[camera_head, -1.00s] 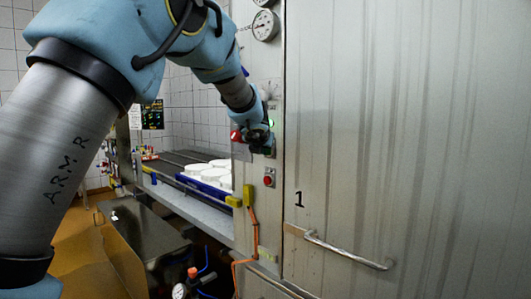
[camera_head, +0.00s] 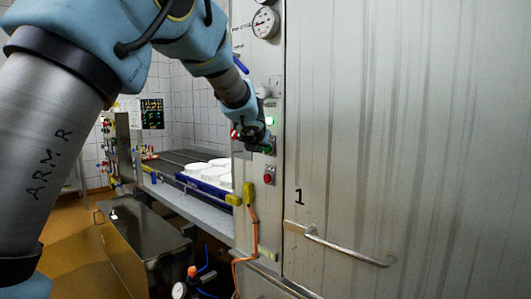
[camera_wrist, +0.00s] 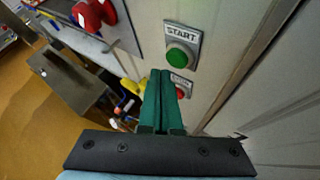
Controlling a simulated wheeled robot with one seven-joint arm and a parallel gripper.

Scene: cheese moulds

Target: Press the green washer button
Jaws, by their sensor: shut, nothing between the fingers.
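The green button (camera_wrist: 177,57) sits on a grey plate marked START in the wrist view. I cannot tell the gap in depth. A red button (camera_wrist: 181,92) on a plate below is partly hidden by the fingers; it also shows in the head view (camera_head: 268,179).
A lit green lamp (camera_head: 269,121) is above the button. A red knob (camera_wrist: 88,14) is on a plate to the left. A large steel door (camera_head: 410,130) with a handle (camera_head: 345,249) fills the right. White moulds (camera_head: 211,173) stand on a conveyor at left.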

